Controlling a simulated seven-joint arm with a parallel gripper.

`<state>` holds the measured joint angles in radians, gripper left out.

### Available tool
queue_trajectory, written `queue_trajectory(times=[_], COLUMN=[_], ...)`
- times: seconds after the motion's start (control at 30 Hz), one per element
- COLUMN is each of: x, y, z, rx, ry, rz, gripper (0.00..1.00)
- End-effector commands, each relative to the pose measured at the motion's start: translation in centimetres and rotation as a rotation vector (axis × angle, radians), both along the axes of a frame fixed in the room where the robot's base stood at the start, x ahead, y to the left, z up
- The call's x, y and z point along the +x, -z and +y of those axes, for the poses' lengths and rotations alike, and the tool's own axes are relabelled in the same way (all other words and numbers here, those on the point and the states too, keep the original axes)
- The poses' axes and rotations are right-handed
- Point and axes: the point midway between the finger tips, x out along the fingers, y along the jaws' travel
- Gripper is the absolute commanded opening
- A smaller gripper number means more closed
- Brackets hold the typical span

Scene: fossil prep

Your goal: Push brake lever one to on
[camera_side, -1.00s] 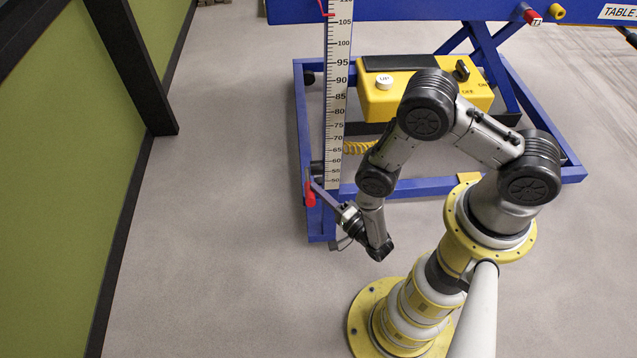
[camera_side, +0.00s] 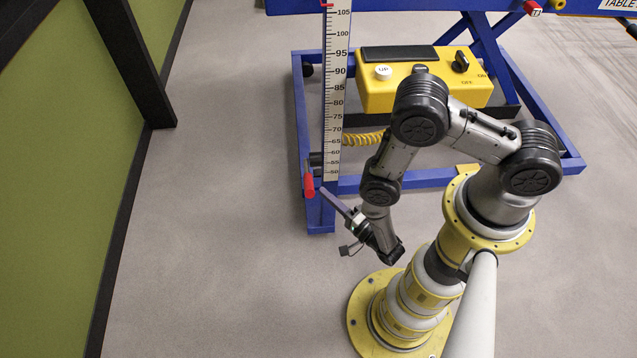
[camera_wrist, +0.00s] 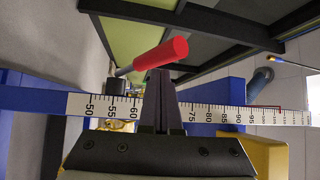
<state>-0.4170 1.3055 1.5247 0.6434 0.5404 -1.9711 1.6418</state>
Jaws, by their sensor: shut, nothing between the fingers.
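A brake lever with a red grip (camera_side: 309,185) sits at the near left corner of the blue table frame (camera_side: 320,215). In the wrist view the red grip (camera_wrist: 160,55) and its metal rod are tilted, just beyond my fingertips. My gripper (camera_side: 326,194) is shut and empty, with its fingers reaching toward the lever from the right. The fingertips (camera_wrist: 160,75) overlap the lower edge of the grip in the wrist view; I cannot tell whether they touch. No on or off mark shows at the lever.
A height ruler (camera_side: 336,100) stands upright just behind the lever. A yellow control box (camera_side: 400,97) with an UP button and an ON/OFF switch is farther back. A green wall (camera_side: 70,160) with a dark post stands at left. Grey floor is clear between.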

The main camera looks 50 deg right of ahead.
Motion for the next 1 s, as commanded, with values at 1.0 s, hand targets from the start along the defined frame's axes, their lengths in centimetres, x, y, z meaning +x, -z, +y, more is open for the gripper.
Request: queue_trajectory(times=[1.0], x=[0.4], y=[2.8], z=[1.2], rx=[-0.082], ry=[0.055], rz=[0.182], gripper=[0.0])
